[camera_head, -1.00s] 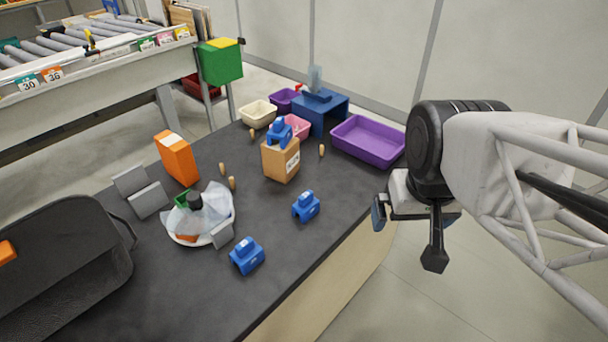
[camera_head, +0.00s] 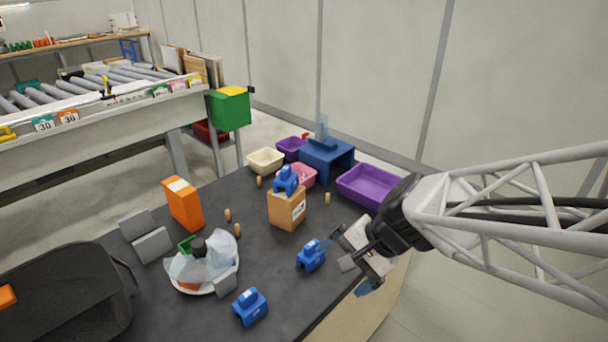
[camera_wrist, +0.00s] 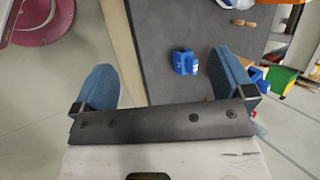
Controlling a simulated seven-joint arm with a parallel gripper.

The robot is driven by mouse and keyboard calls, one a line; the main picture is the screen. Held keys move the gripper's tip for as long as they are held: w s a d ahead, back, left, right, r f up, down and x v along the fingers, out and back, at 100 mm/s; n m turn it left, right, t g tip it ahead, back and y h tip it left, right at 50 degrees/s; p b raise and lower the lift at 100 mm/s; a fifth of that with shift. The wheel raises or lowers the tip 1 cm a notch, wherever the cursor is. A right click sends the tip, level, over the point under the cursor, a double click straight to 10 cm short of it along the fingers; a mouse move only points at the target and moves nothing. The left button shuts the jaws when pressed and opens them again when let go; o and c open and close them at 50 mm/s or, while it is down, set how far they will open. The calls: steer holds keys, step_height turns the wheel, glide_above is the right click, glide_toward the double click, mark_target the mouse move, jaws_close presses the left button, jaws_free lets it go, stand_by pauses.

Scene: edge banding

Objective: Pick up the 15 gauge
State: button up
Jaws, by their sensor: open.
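Three blue gauges show in the head view. One gauge (camera_head: 311,255) stands on the dark table near its right edge, one (camera_head: 250,307) stands nearer the front, and one (camera_head: 286,180) sits on top of a brown box. Their number labels are too small to read, so I cannot tell which is the 15. My gripper (camera_head: 346,265) is open and empty, just right of the gauge near the right edge. In the wrist view a blue gauge (camera_wrist: 186,62) shows beyond and between my spread blue fingers (camera_wrist: 163,70).
The brown box (camera_head: 288,209) stands behind the nearer gauges. A white bowl (camera_head: 196,289) with a plastic bag, grey blocks (camera_head: 153,245) and an orange box (camera_head: 183,204) lie left. A purple bin (camera_head: 370,186) is at the back right. Small wooden pegs (camera_head: 327,198) stand about.

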steer(key=w+a+f+m+t+y, duration=0.3)
steer(key=w+a+f+m+y, duration=0.1)
steer(key=w+f+m, duration=0.5)
steer(key=m+t+h, duration=0.1)
steer(key=m+t, duration=0.4)
steer(key=m, duration=0.5)
glide_toward(313, 254)
steer(key=x, duration=0.4)
steer(key=shift+w+a+r, duration=0.1)
steer(key=shift+a+r, duration=0.15)
steer(key=shift+a, duration=0.15)
steer(key=shift+w+d+f+m, duration=0.2)
steer(key=shift+f+m, duration=0.2)
steer(key=shift+f, duration=0.05)
steer(key=shift+x, duration=1.3)
steer(key=shift+x, duration=2.55)
steer(key=shift+d+f, duration=0.1)
steer(key=shift+f, duration=0.1)
